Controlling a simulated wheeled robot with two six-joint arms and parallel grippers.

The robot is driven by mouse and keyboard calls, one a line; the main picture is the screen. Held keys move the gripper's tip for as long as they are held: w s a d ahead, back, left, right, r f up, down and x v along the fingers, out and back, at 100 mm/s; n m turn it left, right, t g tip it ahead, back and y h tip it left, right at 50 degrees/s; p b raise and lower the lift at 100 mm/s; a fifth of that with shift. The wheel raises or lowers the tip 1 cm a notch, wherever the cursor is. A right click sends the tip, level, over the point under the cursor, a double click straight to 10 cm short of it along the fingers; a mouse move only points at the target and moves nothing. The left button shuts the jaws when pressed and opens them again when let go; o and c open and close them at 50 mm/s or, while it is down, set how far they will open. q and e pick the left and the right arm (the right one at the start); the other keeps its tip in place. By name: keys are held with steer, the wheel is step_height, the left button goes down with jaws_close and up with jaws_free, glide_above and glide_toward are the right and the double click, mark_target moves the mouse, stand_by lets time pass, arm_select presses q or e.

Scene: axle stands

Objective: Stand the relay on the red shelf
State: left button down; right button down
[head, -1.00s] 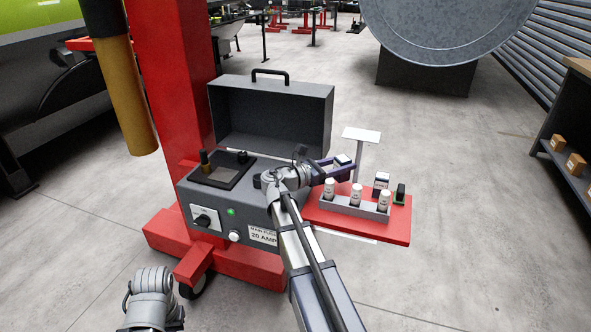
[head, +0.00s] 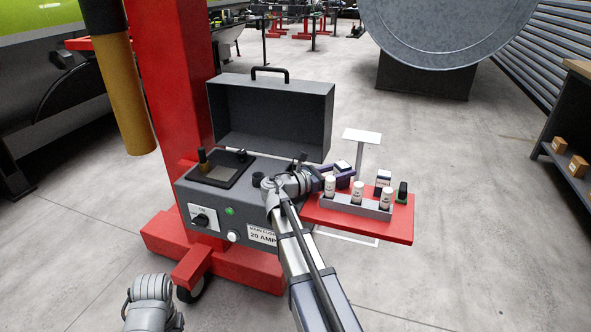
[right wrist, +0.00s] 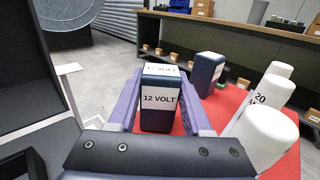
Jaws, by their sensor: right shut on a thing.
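The relay (head: 343,166), a dark blue block with a white top label, is held in my right gripper (head: 345,178). In the right wrist view the relay (right wrist: 159,105) reads "12 VOLT" and stands upright between the two purple fingers (right wrist: 158,112). The red shelf (head: 385,232) juts from the right side of the grey box. The relay is at the shelf's back left part; whether its base touches the shelf I cannot tell. My left arm shows at the lower left, but its gripper is not visible.
A grey rack (head: 345,206) with white cylinders (head: 358,190) stands along the shelf's front. A second dark blue block (head: 383,179) and a black-green piece (head: 402,192) stand behind it. A pale plate on a post (head: 361,136) rises behind the shelf. The grey box (head: 232,200) has its lid open.

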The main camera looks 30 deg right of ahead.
steer(key=shift+f, duration=0.15)
stand_by(0.4)
steer(key=shift+c, duration=1.3)
jaws_free()
step_height(320, 180, up, 10)
steer(key=p, duration=0.9)
steer(key=shift+p, duration=0.4)
steer(key=a, duration=0.7)
steer(key=shift+w+a, duration=0.3)
steer(key=shift+a, duration=0.1)
